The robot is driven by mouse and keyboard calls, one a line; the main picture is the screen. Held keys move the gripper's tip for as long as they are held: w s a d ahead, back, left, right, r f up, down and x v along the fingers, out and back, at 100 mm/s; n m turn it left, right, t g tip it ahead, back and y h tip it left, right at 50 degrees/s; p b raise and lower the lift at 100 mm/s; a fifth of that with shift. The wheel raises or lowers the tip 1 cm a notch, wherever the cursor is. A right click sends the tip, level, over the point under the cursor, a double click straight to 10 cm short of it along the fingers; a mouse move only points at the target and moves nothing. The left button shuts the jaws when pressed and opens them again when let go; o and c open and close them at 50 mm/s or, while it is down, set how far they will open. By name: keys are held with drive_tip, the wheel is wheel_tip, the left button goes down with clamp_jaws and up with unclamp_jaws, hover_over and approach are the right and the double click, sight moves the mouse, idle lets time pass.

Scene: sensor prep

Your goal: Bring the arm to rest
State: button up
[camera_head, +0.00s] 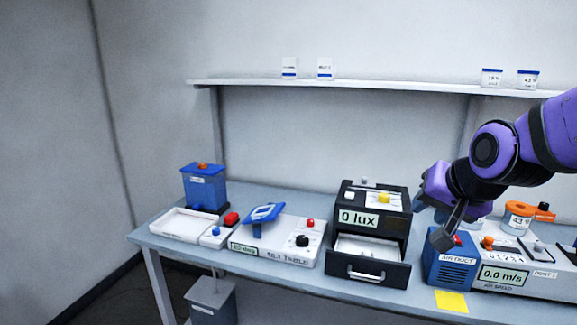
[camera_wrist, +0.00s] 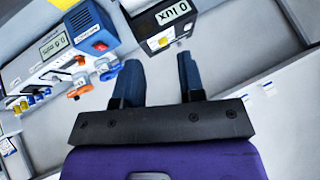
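My purple arm (camera_head: 548,135) reaches in from the right over the bench. My gripper (camera_head: 430,222) hangs in the air above the bench, between the black lux box (camera_head: 398,227) and the blue air duct box (camera_head: 451,266). In the head view one finger overlaps the duct box; I cannot tell the exact gap. In the wrist view my gripper (camera_wrist: 157,75) has its two dark fingers apart, with nothing between them.
The bench (camera_head: 315,285) also holds a tilt table unit (camera_head: 280,250), a white tray (camera_head: 182,226), a blue box (camera_head: 204,188) and an air speed unit (camera_head: 530,279). The lux box drawer (camera_head: 368,272) stands open. A shelf (camera_head: 380,87) with several small containers runs above.

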drive_tip(key=s+d+r+n+g, duration=0.1)
drive_tip(key=s+d+r+n, duration=0.1)
drive_tip(key=s, duration=0.6)
drive_tip(key=s+d+r+n+g+h, duration=0.1)
drive_tip(key=s+d+r+n, duration=0.1)
drive_tip(key=s, duration=0.6)
drive_tip(key=shift+d+r+n+g, duration=0.4)
drive_tip(key=shift+d+r, duration=0.15)
drive_tip(key=shift+d, duration=0.05)
drive_tip(key=shift+w, duration=0.15)
